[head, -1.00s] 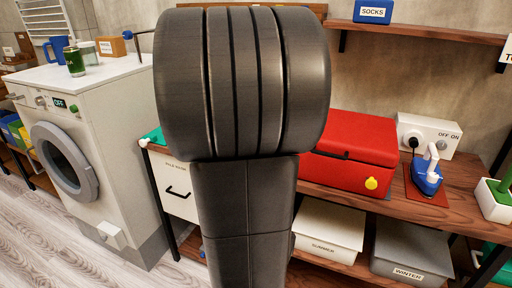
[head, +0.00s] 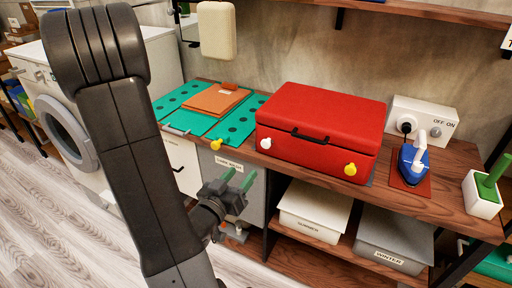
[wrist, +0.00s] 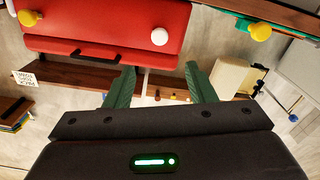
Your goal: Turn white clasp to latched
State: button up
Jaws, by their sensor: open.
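The red case (head: 320,123) stands closed on the wooden bench, with a black handle on its front. The white clasp (head: 265,143) is a round knob at the left of the case front. A yellow clasp (head: 350,169) is at the right. The wrist view appears upside down and shows the white clasp (wrist: 159,36) ahead, between the lines of my fingers, and the yellow clasp (wrist: 29,17) at the upper left. My gripper (head: 238,178) has green fingers, apart and empty, in front of the bench and below left of the white clasp. My gripper (wrist: 160,70) touches nothing visible.
Lidded boxes (head: 315,211) sit on the shelf below. The floor in front is clear.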

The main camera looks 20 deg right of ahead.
aim_at(265, 146)
jog(key=p+x, duration=0.2)
jog(key=x, duration=1.1)
jog(key=shift+w, duration=0.1)
jog(key=c, duration=1)
